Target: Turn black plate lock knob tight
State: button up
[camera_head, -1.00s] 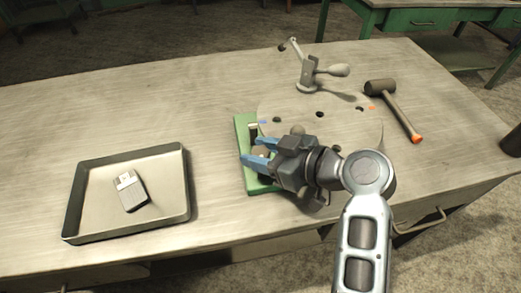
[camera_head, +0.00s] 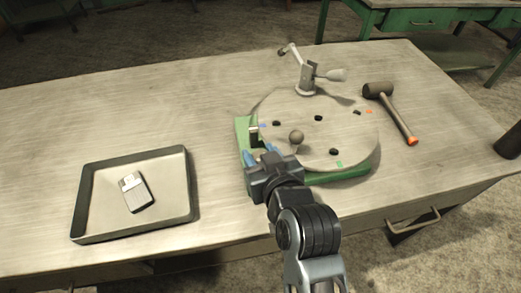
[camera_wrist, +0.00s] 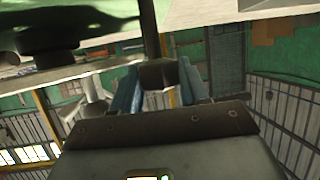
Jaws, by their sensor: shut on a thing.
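A round grey plate (camera_head: 345,135) sits on a green base (camera_head: 243,132) on the workbench. My gripper (camera_head: 262,152) is at the base's left front corner, fingers pointing away from me. In the wrist view its two blue fingers (camera_wrist: 158,85) are shut on a short dark knob (camera_wrist: 157,73), one on each side. A dark stem runs up from the knob. In the head view my gripper hides the knob. How tight the knob is cannot be seen.
A ball-topped post (camera_head: 296,138) stands on the plate close to my gripper. A crank handle (camera_head: 308,78) stands behind the plate. A mallet (camera_head: 380,90) lies right. A shallow tray (camera_head: 189,205) holding a lighter-like object (camera_head: 137,195) lies left. The bench's back left is clear.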

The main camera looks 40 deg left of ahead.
jog(key=shift+s+m+t+h, duration=0.1)
jog(key=shift+m+t+h, duration=0.7)
jog(key=shift+m+t, duration=0.25)
jog(key=m+t+h+b, duration=0.2)
jog(key=m, duration=0.1)
jog(key=shift+a+f+h, duration=0.1)
jog(key=shift+f+h, duration=0.1)
jog(key=shift+h, duration=0.1)
jog(key=m+t+h+b, duration=0.1)
jog(key=m+h+b, duration=0.2)
jog(key=shift+t+b, duration=0.25)
jog(key=shift+b, duration=0.05)
jog(key=shift+m+h+b, duration=0.95)
jog(key=shift+m+h, duration=0.2)
jog(key=shift+h, duration=0.35)
jog(key=o, duration=1)
jog(key=shift+r, duration=0.15)
jog(key=shift+c, duration=0.2)
jog(key=b+v, duration=0.1)
jog(key=v, duration=0.6)
jog(key=shift+s, duration=0.4)
